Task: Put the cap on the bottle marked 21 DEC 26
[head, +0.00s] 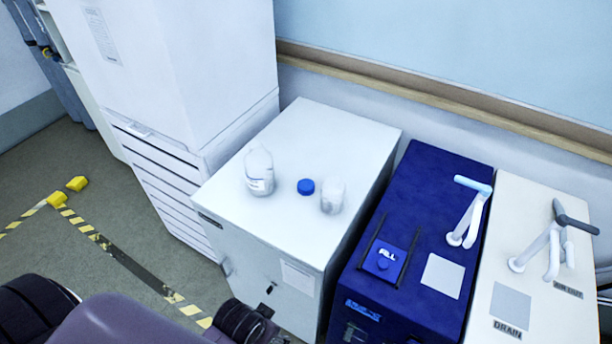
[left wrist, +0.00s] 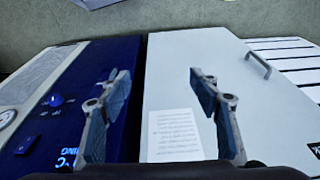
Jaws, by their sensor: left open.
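A clear bottle (head: 259,172) with a white label stands upright and open-topped on the white cabinet in the head view. A smaller clear container (head: 332,196) stands to its right. The label writing is too small to read, so I cannot tell which one is marked 21 DEC 26. A blue cap (head: 306,186) lies on the cabinet top between them, apart from both. My left gripper (left wrist: 160,78) is open and empty in the left wrist view, its two fingers wide apart, with cabinet fronts behind them. My right gripper is not in view.
The white cabinet (head: 315,135) has free room behind the bottles. To its right stand a blue unit (head: 418,190) with a FILL pad and a tap, and a cream unit (head: 510,300) marked DRAIN with another tap. A tall white stack (head: 220,60) rises at the left.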

